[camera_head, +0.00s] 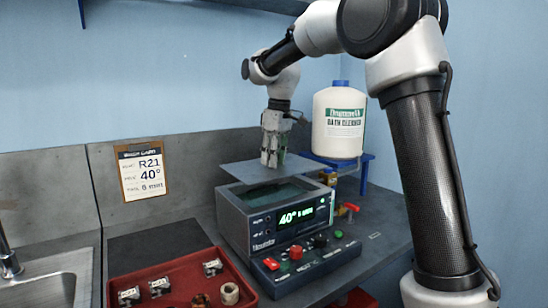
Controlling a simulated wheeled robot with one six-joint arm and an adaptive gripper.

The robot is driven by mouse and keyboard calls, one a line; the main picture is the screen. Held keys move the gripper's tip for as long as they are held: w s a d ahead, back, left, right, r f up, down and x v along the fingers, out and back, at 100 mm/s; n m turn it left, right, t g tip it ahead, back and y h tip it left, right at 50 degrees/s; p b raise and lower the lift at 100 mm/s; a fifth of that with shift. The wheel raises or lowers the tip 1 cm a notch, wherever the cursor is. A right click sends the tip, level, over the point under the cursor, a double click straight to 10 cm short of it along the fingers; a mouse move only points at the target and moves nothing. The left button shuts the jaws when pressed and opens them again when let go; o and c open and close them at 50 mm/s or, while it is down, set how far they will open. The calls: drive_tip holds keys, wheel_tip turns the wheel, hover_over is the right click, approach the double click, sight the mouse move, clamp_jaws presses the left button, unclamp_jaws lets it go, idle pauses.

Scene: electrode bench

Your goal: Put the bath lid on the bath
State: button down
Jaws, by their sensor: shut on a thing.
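The bath (300,222) is a dark grey box on the bench, with a green lit display reading 40° on its front. Its top opening (268,194) shows a dark inside. The bath lid (238,174) is a flat grey plate. My gripper (270,160) points down and is shut on the lid near its middle. The lid is held above the bath, apart from it and roughly level, with its left part reaching past the bath's left edge. The lid's handle is hidden between the fingers.
A white cleaner bottle (338,124) with a blue cap stands on a blue stand (366,160) behind the bath. A red tray (186,268) with several small parts lies front left. A sink (42,290) is at far left. A card (142,172) leans against the back panel.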

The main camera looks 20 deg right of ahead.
drive_tip(key=shift+f, duration=2.75)
drive_tip(key=shift+s+f, duration=0.1)
drive_tip(key=shift+f, duration=0.5)
drive_tip(key=c, duration=0.6)
unclamp_jaws()
drive_tip(key=shift+o, duration=0.2)
drive_tip(key=shift+r, duration=3.55)
